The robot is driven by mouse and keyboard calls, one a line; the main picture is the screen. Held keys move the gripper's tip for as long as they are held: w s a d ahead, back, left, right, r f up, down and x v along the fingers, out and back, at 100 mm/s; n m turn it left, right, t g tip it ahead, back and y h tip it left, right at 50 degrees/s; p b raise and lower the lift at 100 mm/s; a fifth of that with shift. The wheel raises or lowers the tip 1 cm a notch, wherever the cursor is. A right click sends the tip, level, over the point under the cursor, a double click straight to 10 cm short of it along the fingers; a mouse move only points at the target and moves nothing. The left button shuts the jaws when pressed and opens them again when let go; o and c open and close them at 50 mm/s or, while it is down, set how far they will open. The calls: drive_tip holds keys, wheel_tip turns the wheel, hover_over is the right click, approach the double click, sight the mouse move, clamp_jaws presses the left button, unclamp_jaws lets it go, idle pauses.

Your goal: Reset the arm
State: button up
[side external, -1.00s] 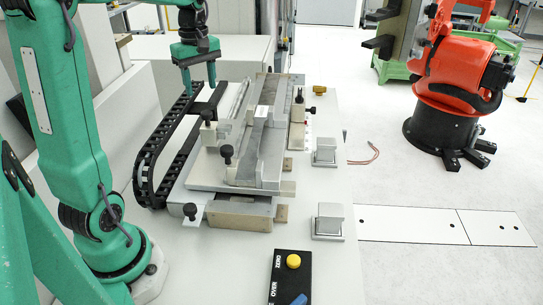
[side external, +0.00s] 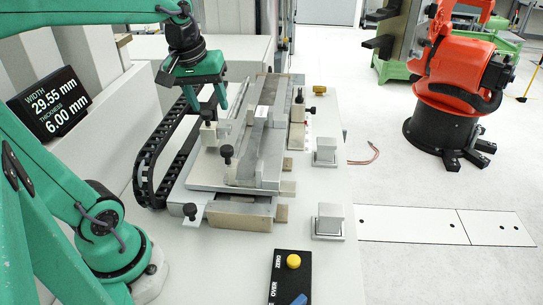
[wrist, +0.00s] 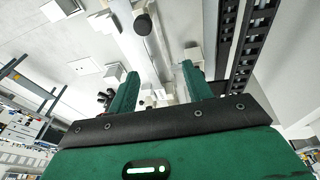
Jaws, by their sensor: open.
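My gripper (side external: 205,100) is green with two fingers pointing down. It is open and holds nothing. In the side external view it hangs over the back left of the metal measuring fixture (side external: 215,170), near a black knob. In the wrist view its two fingers (wrist: 160,72) stand apart, with part of the fixture and a dark round knob (wrist: 143,25) beyond them. A long flat grey metal bar (side external: 246,150) lies lengthwise on the fixture, apart from the gripper.
A black cable chain (side external: 146,165) curves along the fixture's left. A display (side external: 53,104) reads width 29.55 mm, thickness 6.00 mm. Two metal blocks (side external: 329,222) stand on the right. A control box (side external: 290,280) is in front. An orange robot (side external: 455,85) stands beyond the table.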

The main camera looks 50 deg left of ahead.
drive_tip(key=s+d+f+m+t, duration=0.2)
drive_tip(key=s+d+m, duration=0.4)
drive_tip(key=d+m, duration=0.1)
drive_tip(key=shift+s+d+f+m+t+h, duration=0.3)
drive_tip(key=shift+f+m+t+h, duration=0.1)
drive_tip(key=shift+m, duration=0.4)
idle(0.3)
